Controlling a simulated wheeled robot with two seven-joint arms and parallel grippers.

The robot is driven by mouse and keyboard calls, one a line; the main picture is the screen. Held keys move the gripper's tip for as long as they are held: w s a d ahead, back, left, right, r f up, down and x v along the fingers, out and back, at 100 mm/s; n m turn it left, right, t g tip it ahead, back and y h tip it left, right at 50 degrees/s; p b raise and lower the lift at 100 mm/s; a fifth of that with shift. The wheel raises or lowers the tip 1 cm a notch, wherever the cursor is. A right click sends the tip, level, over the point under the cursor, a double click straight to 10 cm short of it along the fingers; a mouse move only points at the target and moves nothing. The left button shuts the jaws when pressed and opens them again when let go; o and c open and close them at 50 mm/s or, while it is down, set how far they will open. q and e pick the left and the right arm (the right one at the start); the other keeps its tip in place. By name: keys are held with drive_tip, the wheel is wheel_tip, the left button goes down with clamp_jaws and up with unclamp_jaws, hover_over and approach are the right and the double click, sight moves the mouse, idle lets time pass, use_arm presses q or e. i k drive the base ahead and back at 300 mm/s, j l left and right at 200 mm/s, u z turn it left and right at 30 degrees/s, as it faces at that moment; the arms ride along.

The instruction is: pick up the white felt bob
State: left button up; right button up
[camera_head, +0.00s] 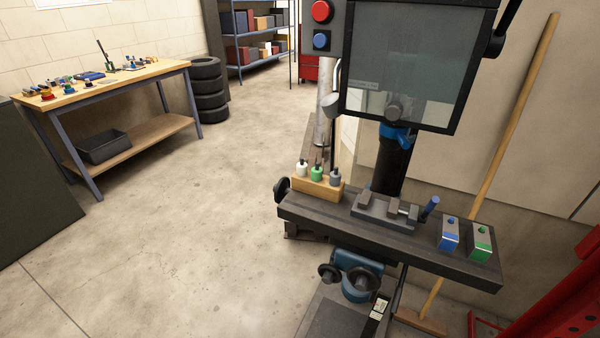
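A small white bob (302,169) with a dark top stands upright at the left end of a wooden block (318,188). A green bob (317,173) stands in the middle of the block, and a grey bob (335,177) stands at its right end. The block sits on the left end of the dark machine table (330,216). Neither of my grippers is in view.
A vise (385,210) sits mid-table, with a blue box (450,234) and a green box (480,243) to its right. A clear guard (400,60) hangs above. A broom (490,180) leans behind. A workbench (110,82) stands far left; open floor lies between.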

sight(301, 166)
drive_tip(key=i+j+z, duration=0.15)
drive_tip(key=j+z, duration=0.2)
drive_tip(key=i+j+z, duration=0.1)
drive_tip(key=j+z, duration=0.25)
drive_tip(key=i+j+z, duration=0.1)
drive_tip(key=j+z, duration=0.3)
drive_tip(key=l, duration=0.1)
